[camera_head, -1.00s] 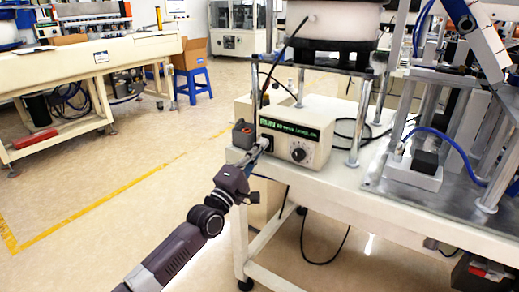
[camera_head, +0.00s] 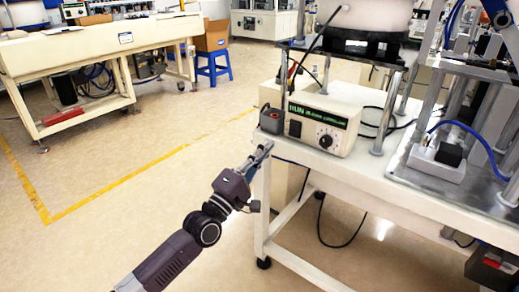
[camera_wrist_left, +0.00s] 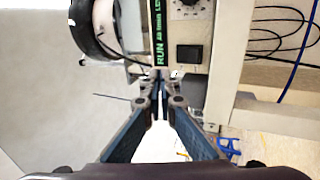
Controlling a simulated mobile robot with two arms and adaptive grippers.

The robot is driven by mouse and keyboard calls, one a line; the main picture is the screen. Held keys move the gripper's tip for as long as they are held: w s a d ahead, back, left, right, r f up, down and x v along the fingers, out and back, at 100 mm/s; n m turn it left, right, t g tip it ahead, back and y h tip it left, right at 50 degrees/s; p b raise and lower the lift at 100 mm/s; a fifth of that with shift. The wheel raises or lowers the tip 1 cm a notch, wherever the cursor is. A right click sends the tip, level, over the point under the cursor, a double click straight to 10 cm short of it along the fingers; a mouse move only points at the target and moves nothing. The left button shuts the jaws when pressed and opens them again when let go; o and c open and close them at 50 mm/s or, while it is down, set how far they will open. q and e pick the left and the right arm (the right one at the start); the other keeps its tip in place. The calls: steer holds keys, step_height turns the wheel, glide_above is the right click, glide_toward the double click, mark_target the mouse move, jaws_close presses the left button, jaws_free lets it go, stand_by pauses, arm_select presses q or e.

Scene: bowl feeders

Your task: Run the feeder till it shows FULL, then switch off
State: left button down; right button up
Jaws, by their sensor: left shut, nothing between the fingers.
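The feeder's cream controller box (camera_head: 326,122) stands on the table's near left end. Its green display (camera_head: 318,113) reads RUN; the smaller text after it is hard to read in the head view. The display (camera_wrist_left: 159,35) also shows RUN sideways in the left wrist view. A black switch (camera_head: 295,128) and a dial (camera_head: 326,140) sit below the display. The black switch (camera_wrist_left: 189,54) is clear of the fingers in the wrist view. The white feeder bowl (camera_head: 372,14) is partly cut off. My left gripper (camera_head: 267,149) is shut and empty, in front of the table edge, apart from the box.
A small grey block (camera_head: 271,120) stands left of the controller. A metal fixture (camera_head: 438,165) with blue tubing is to the right on the table (camera_head: 370,185). A blue stool (camera_head: 213,68) and another bench (camera_head: 90,52) stand behind left. The floor at left is clear.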

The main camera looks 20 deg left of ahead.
arm_select(q)
steer(key=shift+s+a, duration=0.2)
steer(key=shift+s, duration=0.35)
steer(key=shift+s+a, duration=0.15)
steer(key=shift+s, duration=0.4)
arm_select(e)
steer(key=shift+f, duration=0.7)
